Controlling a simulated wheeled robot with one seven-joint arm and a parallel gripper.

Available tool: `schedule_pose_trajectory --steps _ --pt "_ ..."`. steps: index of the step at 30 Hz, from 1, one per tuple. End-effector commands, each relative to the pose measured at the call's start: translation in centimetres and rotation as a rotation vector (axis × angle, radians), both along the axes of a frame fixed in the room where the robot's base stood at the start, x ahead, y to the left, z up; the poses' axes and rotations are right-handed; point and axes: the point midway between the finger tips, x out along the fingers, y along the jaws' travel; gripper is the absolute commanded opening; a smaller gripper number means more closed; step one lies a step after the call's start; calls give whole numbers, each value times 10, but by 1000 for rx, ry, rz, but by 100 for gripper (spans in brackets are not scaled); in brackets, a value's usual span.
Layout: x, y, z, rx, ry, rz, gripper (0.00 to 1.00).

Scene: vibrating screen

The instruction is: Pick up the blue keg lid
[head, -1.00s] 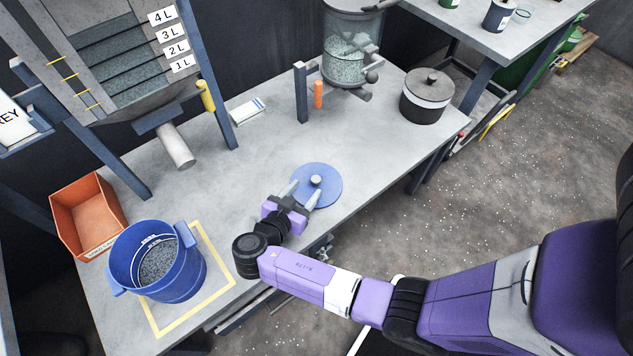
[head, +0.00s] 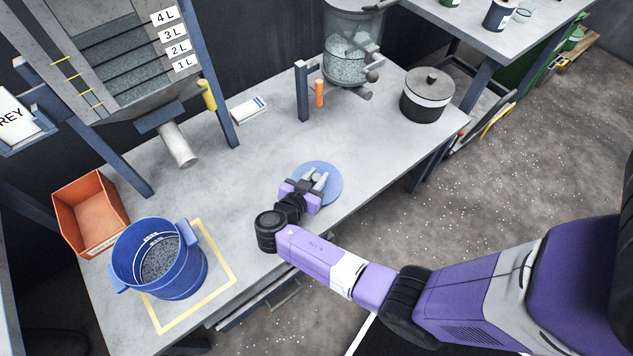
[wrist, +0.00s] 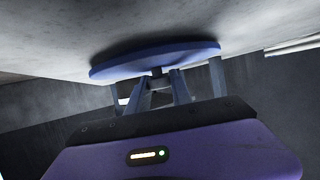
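The blue keg lid (head: 331,194) is a flat round disc with a small knob at its centre. It lies on the grey table near the front edge, and my gripper covers part of it in the head view. My gripper (head: 315,180) is over the lid with its fingers close together at the knob, and looks shut on it. In the wrist view, the lid (wrist: 150,61) shows edge-on against the table, and the fingers (wrist: 158,84) meet around its dark knob. I see no clear gap between lid and table.
A blue bucket (head: 185,278) of grey granules stands inside a yellow taped square at the front left. An orange bin (head: 92,215) is behind it. A dark lidded pot (head: 425,98) stands at the right. The table around the lid is clear.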

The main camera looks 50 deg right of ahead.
Motion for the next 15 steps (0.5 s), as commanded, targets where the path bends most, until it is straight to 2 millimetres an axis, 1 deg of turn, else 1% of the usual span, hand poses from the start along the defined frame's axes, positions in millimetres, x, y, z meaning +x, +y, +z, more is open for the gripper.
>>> schedule_pose_trajectory --steps 1,3,15 --pt "0 0 0 0 0 0 13" --pt "0 0 0 0 0 0 0" --pt "0 0 3 0 -1 1 0"
